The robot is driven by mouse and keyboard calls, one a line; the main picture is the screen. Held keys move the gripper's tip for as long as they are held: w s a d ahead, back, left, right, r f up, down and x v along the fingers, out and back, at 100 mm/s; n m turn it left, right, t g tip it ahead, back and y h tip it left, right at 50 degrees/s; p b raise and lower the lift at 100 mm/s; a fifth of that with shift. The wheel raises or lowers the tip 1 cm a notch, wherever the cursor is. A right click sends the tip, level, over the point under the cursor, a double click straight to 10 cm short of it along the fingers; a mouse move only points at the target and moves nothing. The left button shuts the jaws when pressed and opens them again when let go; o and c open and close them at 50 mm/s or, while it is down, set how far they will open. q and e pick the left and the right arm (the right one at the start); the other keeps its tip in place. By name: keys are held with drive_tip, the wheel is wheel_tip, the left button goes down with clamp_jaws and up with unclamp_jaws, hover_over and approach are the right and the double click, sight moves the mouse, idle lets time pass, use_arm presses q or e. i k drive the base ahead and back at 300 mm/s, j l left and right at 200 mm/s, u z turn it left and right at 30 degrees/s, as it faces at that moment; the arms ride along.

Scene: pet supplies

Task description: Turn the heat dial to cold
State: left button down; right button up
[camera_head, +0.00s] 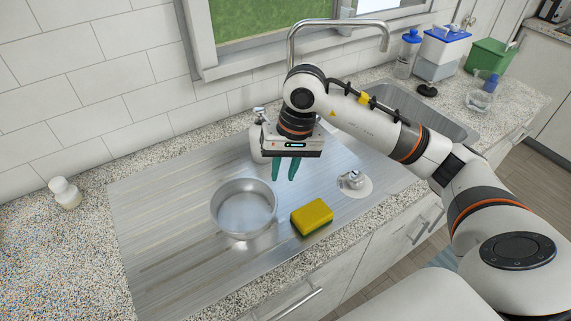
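A round silver knob on a pale disc (352,183) sits near the front right of the metal drainboard; it looks like the heat dial, but its markings are too small to read. My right gripper (285,179) hangs above the drainboard, left of the knob and apart from it. Its two teal fingers point down with a narrow gap between them, and nothing shows between them. My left gripper is not in view.
A round metal bowl (243,208) and a yellow sponge (312,217) are on the drainboard (165,225). A tall faucet (335,23) stands behind my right arm. A white container (257,147) is partly hidden behind the gripper. A small white bottle (65,192) stands at left.

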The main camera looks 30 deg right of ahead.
sight(356, 180)
drive_tip(key=z, duration=1.1)
